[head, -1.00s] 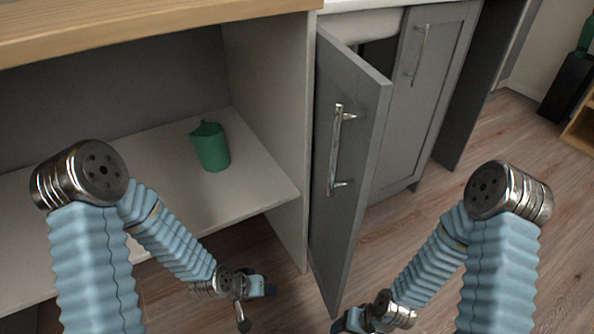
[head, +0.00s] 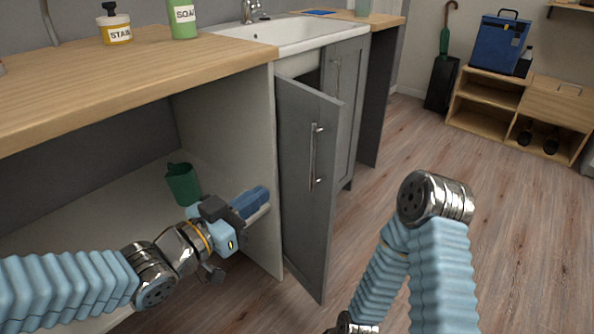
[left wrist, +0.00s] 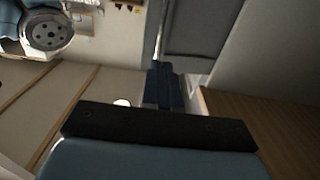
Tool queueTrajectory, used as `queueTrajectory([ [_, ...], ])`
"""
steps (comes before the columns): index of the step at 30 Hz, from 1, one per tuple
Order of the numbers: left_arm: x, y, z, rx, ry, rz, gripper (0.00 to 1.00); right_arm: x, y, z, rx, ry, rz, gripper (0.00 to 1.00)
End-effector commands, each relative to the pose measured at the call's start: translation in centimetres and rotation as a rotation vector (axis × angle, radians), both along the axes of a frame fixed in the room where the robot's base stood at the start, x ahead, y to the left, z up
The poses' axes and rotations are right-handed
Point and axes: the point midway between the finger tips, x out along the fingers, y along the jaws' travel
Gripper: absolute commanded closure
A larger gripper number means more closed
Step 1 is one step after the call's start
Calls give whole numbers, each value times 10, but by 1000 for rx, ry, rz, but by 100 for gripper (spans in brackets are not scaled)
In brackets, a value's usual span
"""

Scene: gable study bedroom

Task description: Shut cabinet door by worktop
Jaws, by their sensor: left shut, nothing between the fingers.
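The grey cabinet door (head: 308,190) with a silver bar handle (head: 313,157) stands ajar below the sink, swung out toward me. A dark gap shows above it, between it and the other grey door (head: 345,110), which looks closed. My left gripper (head: 258,200) is shut and empty, to the left of the open door in front of the side panel of the open shelf space, apart from the door. In the left wrist view the blue fingers (left wrist: 163,85) point toward a grey panel. My right arm shows at the lower right, but its gripper is out of view.
A green jug (head: 183,183) stands on the shelf.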

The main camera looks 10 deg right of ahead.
Motion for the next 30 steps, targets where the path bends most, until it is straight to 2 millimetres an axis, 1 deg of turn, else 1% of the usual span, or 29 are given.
queueTrajectory([
  [6,25,-35,-3,-3,6,-4,100,0,1,-7,1,2,1,32],
  [12,51,-69,-2,-1,7,-3,100,0,1,-7,2,1,1,32],
  [15,61,-83,-1,-2,6,-2,100,0,1,-6,2,1,1,32],
  [18,69,-92,-1,-1,7,-1,100,0,1,-5,2,1,1,32],
  [21,74,-98,-1,0,6,1,100,0,1,-5,1,2,1,32],
  [30,77,-101,-2,0,5,2,100,0,1,-5,1,2,1,32],
])
